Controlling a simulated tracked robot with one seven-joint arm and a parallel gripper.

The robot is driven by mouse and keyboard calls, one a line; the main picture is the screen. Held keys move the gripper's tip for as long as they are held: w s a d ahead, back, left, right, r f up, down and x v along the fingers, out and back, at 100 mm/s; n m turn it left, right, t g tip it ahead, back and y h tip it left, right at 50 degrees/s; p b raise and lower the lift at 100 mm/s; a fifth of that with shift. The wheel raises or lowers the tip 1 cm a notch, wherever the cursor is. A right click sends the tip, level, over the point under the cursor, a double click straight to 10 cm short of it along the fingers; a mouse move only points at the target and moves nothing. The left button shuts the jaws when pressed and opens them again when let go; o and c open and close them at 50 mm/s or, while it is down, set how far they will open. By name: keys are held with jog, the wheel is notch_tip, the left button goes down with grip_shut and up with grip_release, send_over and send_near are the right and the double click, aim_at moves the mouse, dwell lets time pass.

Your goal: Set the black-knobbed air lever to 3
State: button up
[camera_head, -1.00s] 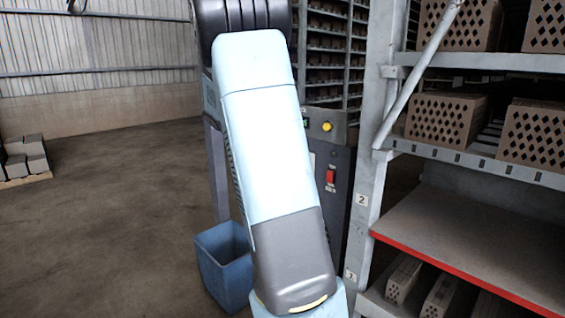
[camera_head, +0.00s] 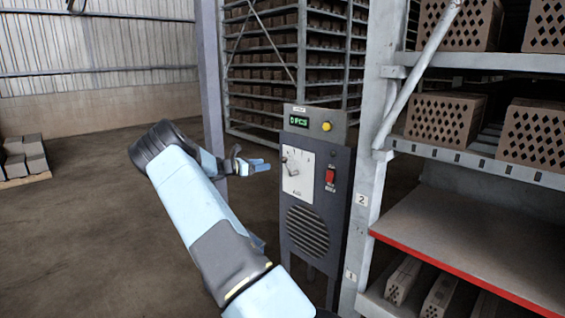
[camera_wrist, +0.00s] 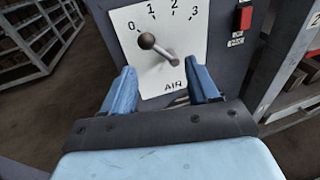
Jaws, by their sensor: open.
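The black-knobbed air lever (camera_wrist: 158,47) is on a white dial plate (camera_wrist: 205,32) marked 0 to 3 and labelled AIR. Its knob lies up and left of the pivot, close to the 0 mark. The plate also shows on the front of a grey control cabinet (camera_head: 297,188) in the head view, with the lever small there. My gripper (camera_wrist: 164,76) is open and empty. Its two blue fingers point at the lower part of the plate, one on each side, with the lever ahead of and above the gap. In the head view my gripper (camera_head: 262,165) is just left of the plate.
The cabinet carries a green display (camera_head: 299,121), a yellow button (camera_head: 326,127), a red switch (camera_head: 330,177) and a round vent (camera_head: 307,231). A steel rack (camera_head: 365,200) with hollow bricks stands close on the right. Open floor (camera_head: 100,220) lies to the left.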

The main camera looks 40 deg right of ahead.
aim_at(282, 160)
jog(key=shift+n+h, duration=0.5)
jog(key=shift+n, duration=0.3)
jog(key=d, duration=0.9)
jog(key=d+f, duration=0.1)
jog(key=d, duration=0.3)
jog(key=shift+w+d+f, duration=0.1)
jog(key=shift+w+d, duration=0.15)
jog(key=shift+d, duration=0.15)
jog(key=shift+c, duration=0.4)
grip_shut()
jog(key=shift+w+a+t, duration=0.15)
jog(key=shift+a+t, duration=0.25)
jog(key=shift+a, duration=0.05)
jog(key=shift+s+d, duration=0.25)
jog(key=shift+d, duration=0.2)
jog(key=shift+s+d+r+m, duration=0.1)
jog(key=shift+d+r+m, duration=0.1)
jog(key=shift+m, duration=0.1)
